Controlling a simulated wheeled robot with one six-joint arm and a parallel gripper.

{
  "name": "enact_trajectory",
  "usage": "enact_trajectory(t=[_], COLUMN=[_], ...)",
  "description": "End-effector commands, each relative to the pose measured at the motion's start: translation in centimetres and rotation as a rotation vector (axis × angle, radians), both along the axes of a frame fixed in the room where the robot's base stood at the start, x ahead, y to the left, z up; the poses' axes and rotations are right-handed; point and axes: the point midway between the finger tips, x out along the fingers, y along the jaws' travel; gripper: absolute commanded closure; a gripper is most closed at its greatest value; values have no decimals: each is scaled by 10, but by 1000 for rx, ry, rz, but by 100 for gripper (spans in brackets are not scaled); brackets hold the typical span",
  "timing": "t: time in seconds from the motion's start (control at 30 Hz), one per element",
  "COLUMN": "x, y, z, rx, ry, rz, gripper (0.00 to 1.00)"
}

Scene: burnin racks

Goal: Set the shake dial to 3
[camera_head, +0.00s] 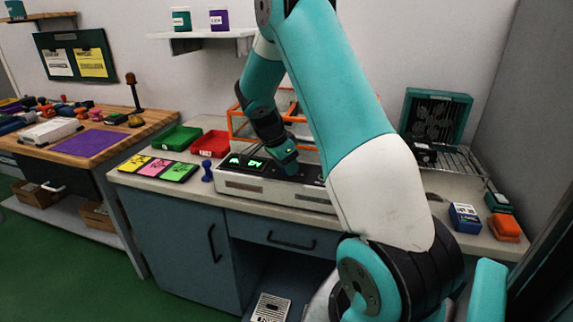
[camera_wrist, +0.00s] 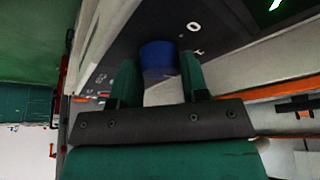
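A blue round dial (camera_wrist: 158,58) stands on the dark control panel (camera_wrist: 120,45) in the wrist view. My gripper (camera_wrist: 160,82) has one green finger on each side of it, and both appear to touch it. White marks (camera_wrist: 193,54) show on the panel beside the dial; I cannot read the dial's setting. In the head view my gripper (camera_head: 287,165) is down at the panel of the long pale machine (camera_head: 270,192) on the bench, right of its lit green displays (camera_head: 254,163). The dial is hidden there by my gripper.
An orange-framed rack (camera_head: 240,125) stands close behind the machine. Green (camera_head: 178,138) and red (camera_head: 211,144) trays, coloured cards (camera_head: 157,167) and a small blue object (camera_head: 207,172) lie to the left. A blue box (camera_head: 465,218) and an orange box (camera_head: 504,228) are at right.

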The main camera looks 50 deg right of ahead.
Motion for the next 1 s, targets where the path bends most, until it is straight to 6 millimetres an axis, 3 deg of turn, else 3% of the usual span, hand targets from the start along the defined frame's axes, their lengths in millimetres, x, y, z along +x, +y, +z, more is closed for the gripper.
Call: enact_trajectory(t=[0.03,0.1,0.47,0.67,1.0], x=[-1,-1,2,7,17], y=[0,0,3,16,47], z=[-1,-1,6,41,120], rx=[1,1,-1,-4,-2], ry=[3,2,-3,-8,-5], rz=[-1,-1,2,3,3], gripper=[47,37,37,37,37])
